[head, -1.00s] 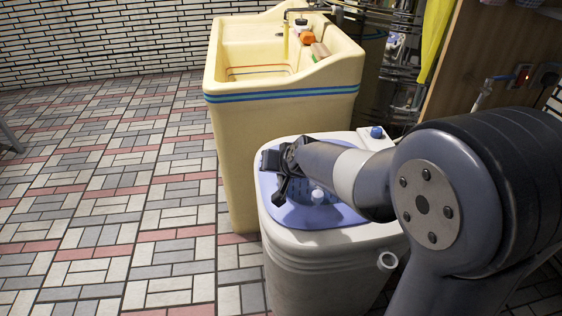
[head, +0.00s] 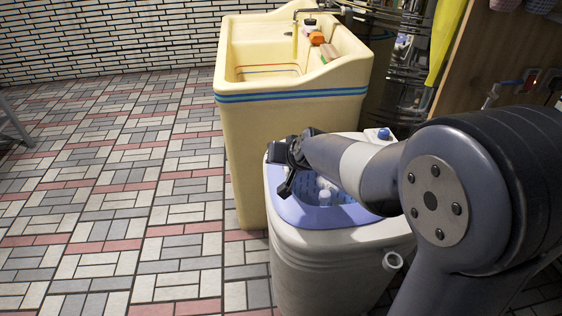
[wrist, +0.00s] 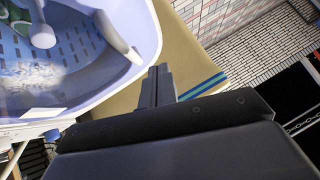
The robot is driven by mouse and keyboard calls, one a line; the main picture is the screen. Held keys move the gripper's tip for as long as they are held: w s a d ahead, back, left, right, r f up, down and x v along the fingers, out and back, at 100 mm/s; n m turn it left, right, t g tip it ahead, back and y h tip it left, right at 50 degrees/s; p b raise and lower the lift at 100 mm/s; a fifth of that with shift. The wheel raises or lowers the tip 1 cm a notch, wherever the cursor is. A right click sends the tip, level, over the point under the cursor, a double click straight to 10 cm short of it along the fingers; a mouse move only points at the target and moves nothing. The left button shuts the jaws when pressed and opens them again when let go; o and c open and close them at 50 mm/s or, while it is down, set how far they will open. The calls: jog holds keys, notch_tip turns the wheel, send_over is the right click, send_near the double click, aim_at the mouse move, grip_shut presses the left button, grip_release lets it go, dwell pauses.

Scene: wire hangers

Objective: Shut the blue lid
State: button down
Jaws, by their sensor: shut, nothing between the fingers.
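The white washing machine (head: 340,265) stands in front of the sink, with a lavender-blue rim (head: 300,212) around its open top. Its perforated blue tub (head: 345,193) and a pale central post (head: 324,197) show inside. The wrist view also shows the tub's interior (wrist: 85,60). I cannot make out a separate blue lid; my arm hides the back of the top. My gripper (head: 287,180) is shut and empty, over the left edge of the opening in the head view. Its fingers also show in the wrist view (wrist: 157,85), beside the tub; contact is unclear.
The yellow sink (head: 290,150) stands close behind the machine, with small items on its ledge. A wooden panel (head: 495,60) and pipes are at the right. The tiled floor (head: 120,200) at the left is largely clear.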

jog(key=s+r+p, duration=0.3)
jog(key=s+r, duration=0.4)
jog(key=shift+r+p, duration=0.3)
jog(key=shift+p, duration=0.1)
jog(key=shift+a, duration=0.1)
jog(key=b, duration=0.6)
send_near(285, 168)
jog(key=w+a+f, duration=0.1)
jog(key=w+a, duration=0.1)
jog(key=w+a+f, duration=0.2)
jog(key=shift+a, duration=0.1)
jog(key=shift+d+f+b, duration=0.3)
jog(key=shift+f+b, duration=0.4)
jog(key=shift+f, duration=0.1)
jog(key=shift+r, duration=0.15)
